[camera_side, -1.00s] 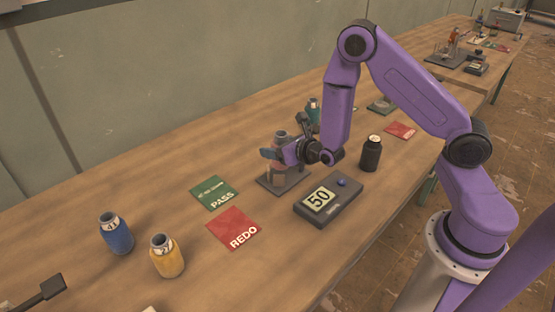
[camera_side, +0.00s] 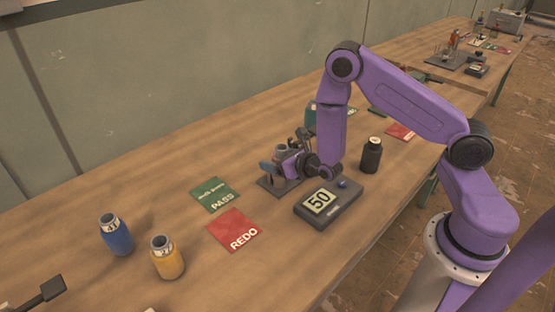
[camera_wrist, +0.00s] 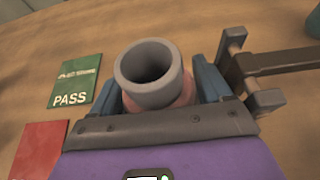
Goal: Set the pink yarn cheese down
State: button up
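The pink yarn cheese (camera_wrist: 187,92) has a thick grey tube with an open top, seen from above in the wrist view. In the side view its grey tube (camera_side: 281,151) shows above my gripper (camera_side: 275,168), which hides most of the pink yarn. My gripper (camera_wrist: 160,97) has a blue finger on each side of the cheese, close against it. The cheese is upright, low over a dark flat plate (camera_side: 264,182); whether its bottom touches the plate is hidden.
A grey box (camera_side: 328,205) with display 50 and a blue button stands in front. A green PASS card (camera_side: 214,194) and red REDO card (camera_side: 234,230) lie left, beyond them blue (camera_side: 116,236) and yellow (camera_side: 167,260) cheeses. A dark bracket (camera_wrist: 240,68) is beside my gripper.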

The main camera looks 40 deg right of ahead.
jog(key=shift+r, duration=0.1)
jog(key=shift+s+r, duration=0.1)
jog(key=shift+s, duration=0.05)
jog(key=v, duration=1.1)
jog(key=shift+s+r, duration=0.2)
jog(key=shift+s, duration=0.1)
jog(key=s+d+r+m+g+h, duration=0.2)
jog(key=d+r+m+h, duration=0.2)
jog(key=r+m+h, duration=0.15)
jog(key=s+d+r+m+g+h, duration=0.1)
jog(key=s+d+r+m+h, duration=0.25)
jog(key=r+m, duration=0.3)
jog(key=s+a+m+g+y, duration=0.4)
jog(key=s+a+m+g, duration=0.1)
jog(key=s, duration=0.4)
jog(key=s+a+m+g+y, duration=0.5)
jog(key=s+a+m, duration=0.1)
jog(key=s+a, duration=0.2)
jog(key=shift+s+r, duration=0.5)
jog(key=shift+s, duration=0.4)
